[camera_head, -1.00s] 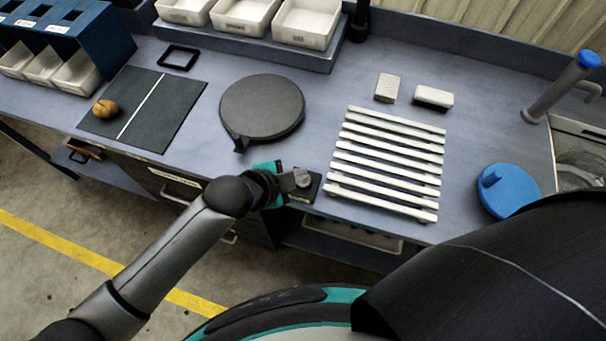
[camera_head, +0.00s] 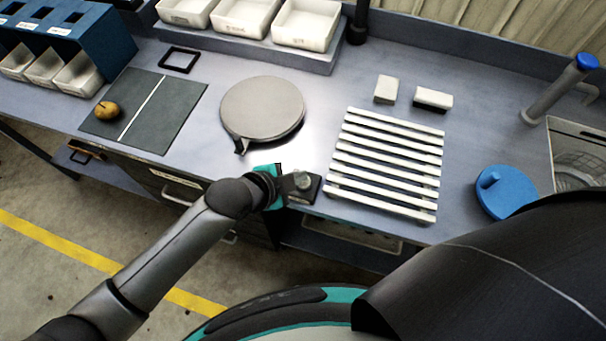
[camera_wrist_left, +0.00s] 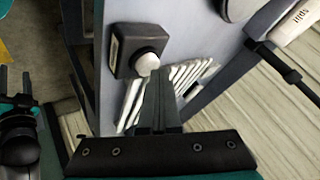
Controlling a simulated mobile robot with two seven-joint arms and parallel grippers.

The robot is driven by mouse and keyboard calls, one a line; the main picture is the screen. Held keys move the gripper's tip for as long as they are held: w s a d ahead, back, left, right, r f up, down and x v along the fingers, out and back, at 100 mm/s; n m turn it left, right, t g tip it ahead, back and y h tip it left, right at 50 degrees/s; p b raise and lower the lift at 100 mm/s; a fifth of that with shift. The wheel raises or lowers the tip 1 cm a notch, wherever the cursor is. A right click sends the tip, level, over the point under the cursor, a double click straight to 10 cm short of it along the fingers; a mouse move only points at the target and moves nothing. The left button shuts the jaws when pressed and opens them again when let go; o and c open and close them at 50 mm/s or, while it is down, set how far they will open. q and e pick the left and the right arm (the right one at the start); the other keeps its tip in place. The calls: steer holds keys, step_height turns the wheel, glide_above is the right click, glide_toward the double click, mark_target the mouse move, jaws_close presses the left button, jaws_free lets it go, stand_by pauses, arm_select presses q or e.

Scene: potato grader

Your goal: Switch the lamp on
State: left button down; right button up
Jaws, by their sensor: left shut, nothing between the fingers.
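The switch box (camera_head: 309,196) is a small black block at the bench's front edge, with a pale round button (camera_head: 302,181) on top. In the left wrist view the button (camera_wrist_left: 147,63) shows as a pale dome on the dark box (camera_wrist_left: 135,42). My left gripper (camera_head: 291,183) is shut and empty, its tips (camera_wrist_left: 160,76) right at the button; I cannot tell if they touch. A dark post (camera_head: 358,22), perhaps the lamp's, stands at the back; its head is out of view. Bright light falls on the bench and the round plate (camera_head: 262,108).
White slats (camera_head: 388,165) lie right of the switch box. A dark mat (camera_head: 160,105) with a potato (camera_head: 106,110) is at left. A blue round tool (camera_head: 495,190) is at right. My right gripper (camera_wrist_left: 15,80) shows at the wrist view's left edge, fingers apart.

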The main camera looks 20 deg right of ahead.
arm_select(q)
step_height(320, 180, up, 6)
steer(key=p, duration=0.6)
steer(key=shift+r, duration=0.1)
